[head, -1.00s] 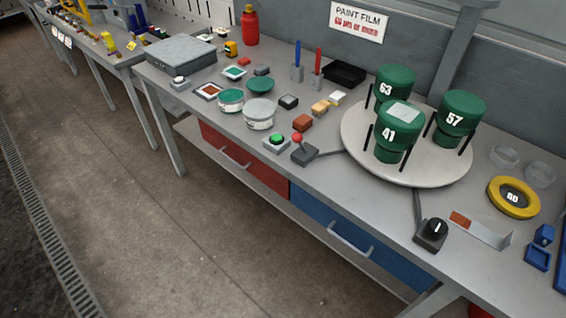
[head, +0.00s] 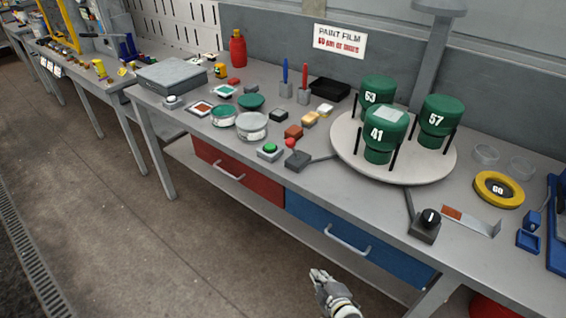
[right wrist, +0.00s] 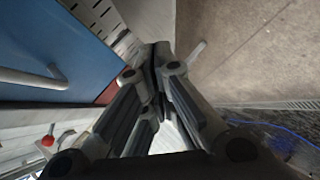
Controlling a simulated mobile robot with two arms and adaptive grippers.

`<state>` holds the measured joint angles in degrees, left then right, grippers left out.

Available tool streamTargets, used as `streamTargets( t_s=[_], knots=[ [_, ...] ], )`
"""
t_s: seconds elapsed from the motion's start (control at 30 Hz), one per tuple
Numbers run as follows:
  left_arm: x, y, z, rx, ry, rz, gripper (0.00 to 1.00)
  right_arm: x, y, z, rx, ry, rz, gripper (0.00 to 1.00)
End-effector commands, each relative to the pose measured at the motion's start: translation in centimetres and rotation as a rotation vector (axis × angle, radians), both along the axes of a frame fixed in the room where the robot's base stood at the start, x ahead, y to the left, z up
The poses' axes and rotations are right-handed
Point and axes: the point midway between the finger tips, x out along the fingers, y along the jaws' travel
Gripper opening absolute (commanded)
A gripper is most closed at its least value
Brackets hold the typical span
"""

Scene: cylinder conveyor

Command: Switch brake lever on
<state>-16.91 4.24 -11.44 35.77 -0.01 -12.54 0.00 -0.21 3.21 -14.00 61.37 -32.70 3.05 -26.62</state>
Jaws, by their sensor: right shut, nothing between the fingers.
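A small lever with a red ball knob (head: 290,143) stands on a dark grey base (head: 298,161) near the front edge of the workbench. A cable runs from this base to the round turntable (head: 343,160). The red knob also shows at the lower left of the right wrist view (right wrist: 47,141). My right gripper (head: 319,275) is in front of the bench, near the blue drawer, apart from the lever. Its fingers (right wrist: 153,72) are shut with nothing between them. My left gripper is not in view.
Green numbered cylinders stand on the turntable. A black dial knob (head: 427,222) is to the right. Drawer handles (head: 348,241) stick out below the bench top.

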Motion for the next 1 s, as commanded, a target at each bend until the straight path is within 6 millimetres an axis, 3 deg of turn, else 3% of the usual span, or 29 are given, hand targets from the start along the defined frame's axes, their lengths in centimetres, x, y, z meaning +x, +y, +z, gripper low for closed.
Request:
streamTargets(
  t_s=[0.03, 0.1, 0.2, 0.3, 0.4, 0.5, 0.6, 1.0],
  knots=[
    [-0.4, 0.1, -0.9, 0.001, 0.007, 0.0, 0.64, 3.1, 1.3, 3.4, -0.057, -0.119, 0.063, 0.0],
    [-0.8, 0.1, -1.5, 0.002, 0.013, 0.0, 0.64, 6.2, 2.9, 8.2, -0.15, -0.271, 0.144, 0.0],
    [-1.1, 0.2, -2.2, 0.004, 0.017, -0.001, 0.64, 9.2, 4.9, 14.8, -0.284, -0.472, 0.234, 0.0],
    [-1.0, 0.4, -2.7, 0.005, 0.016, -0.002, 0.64, 10.8, 6.6, 20.2, -0.401, -0.636, 0.295, 0.0],
    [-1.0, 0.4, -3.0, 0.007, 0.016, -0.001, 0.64, 11.5, 7.8, 23.9, -0.49, -0.75, 0.333, 0.0],
    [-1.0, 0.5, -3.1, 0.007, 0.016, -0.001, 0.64, 11.7, 8.4, 26.0, -0.542, -0.813, 0.35, 0.0],
    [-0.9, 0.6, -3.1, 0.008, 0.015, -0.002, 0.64, 11.8, 8.6, 26.8, -0.561, -0.835, 0.356, 0.0],
    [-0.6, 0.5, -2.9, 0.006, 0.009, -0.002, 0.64, 11.7, 8.9, 26.9, -0.558, -0.834, 0.355, 0.0]
  ],
)
